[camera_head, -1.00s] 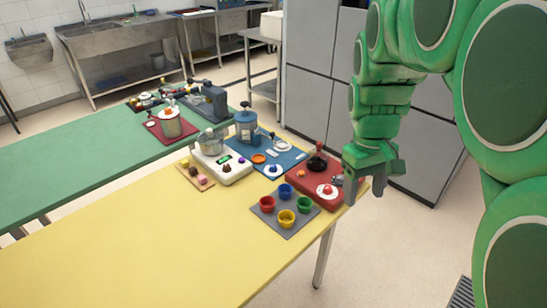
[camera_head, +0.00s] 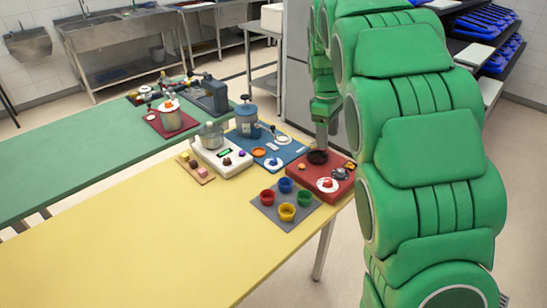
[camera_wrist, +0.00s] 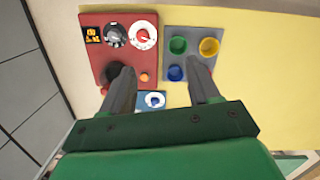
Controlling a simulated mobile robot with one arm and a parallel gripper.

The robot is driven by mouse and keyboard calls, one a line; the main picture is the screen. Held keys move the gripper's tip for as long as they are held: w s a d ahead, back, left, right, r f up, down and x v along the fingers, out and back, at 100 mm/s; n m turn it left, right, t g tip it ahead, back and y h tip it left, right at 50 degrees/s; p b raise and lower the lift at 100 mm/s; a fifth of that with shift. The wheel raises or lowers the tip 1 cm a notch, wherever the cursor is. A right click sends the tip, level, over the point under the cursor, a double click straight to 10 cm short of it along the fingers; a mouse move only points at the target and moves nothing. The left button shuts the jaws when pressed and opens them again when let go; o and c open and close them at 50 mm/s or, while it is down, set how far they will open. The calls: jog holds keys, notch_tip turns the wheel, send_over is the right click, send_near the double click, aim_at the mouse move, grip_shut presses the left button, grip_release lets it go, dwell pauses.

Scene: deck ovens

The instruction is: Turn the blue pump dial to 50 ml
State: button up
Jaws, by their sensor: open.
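The blue pump dial (camera_head: 273,162) is a white disc with a blue knob. It lies at the front of a blue board (camera_head: 291,154), beside the blue pump body (camera_head: 247,124). In the wrist view the dial (camera_wrist: 154,100) shows between my fingers, low in the picture. The dial's scale marks are too small to read. My gripper (camera_head: 322,140) points down over the back of the red unit, to the right of the blue dial. In the wrist view my gripper (camera_wrist: 162,70) is open, with nothing between its fingers. The left finger partly covers the red unit.
The red unit (camera_head: 308,185) carries a red-knobbed dial (camera_head: 327,184) and a dark round part (camera_head: 317,157). A grey mat (camera_head: 267,211) with several coloured cups lies in front. A white scale (camera_head: 222,160) stands left of the blue board. The yellow table (camera_head: 140,240) is clear at front left.

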jog(key=w+a+f+n, duration=0.3)
jog(key=w+f, duration=0.1)
jog(key=w, duration=0.2)
jog(key=w+a+f+n, duration=0.3)
jog(key=w+a+f, duration=0.1)
jog(key=w, duration=0.2)
jog(key=n+y, duration=0.1)
jog(key=n, duration=0.4)
send_over(274, 159)
notch_tip(274, 159, down, 8)
jog(key=shift+f, duration=0.15)
jog(key=shift+a+f, duration=0.1)
jog(key=shift+f, duration=0.1)
notch_tip(274, 159, down, 8)
jog(key=shift+r, duration=0.2)
jog(key=c, duration=1)
